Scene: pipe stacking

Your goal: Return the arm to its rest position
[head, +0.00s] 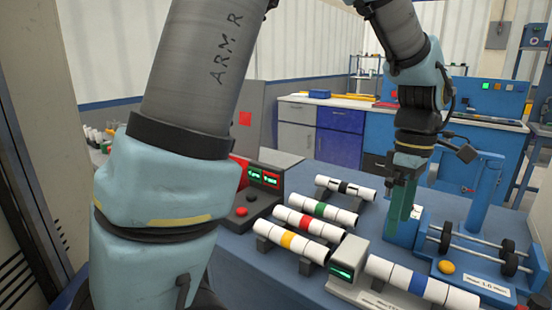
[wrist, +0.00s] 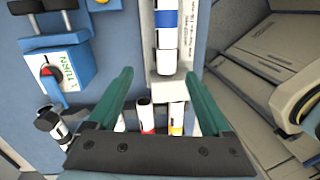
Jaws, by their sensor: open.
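My gripper (head: 403,200) points down above the blue table, between the pipe row and the blue machine. It is open; in the wrist view its two green fingers (wrist: 158,78) stand apart with nothing held between them. My arm comes down from the top of the head view, and a large part of it covers the left side. A white pipe with a blue band (head: 422,285) lies at the front right, apart from my gripper; it also shows in the wrist view (wrist: 166,20).
White pipes with black (head: 345,188), green (head: 318,209), red (head: 308,222) and yellow (head: 290,242) bands lie on supports left of my gripper. A blue machine with rollers (head: 470,252) stands close right. A control box (head: 262,185) stands behind the pipes' left end.

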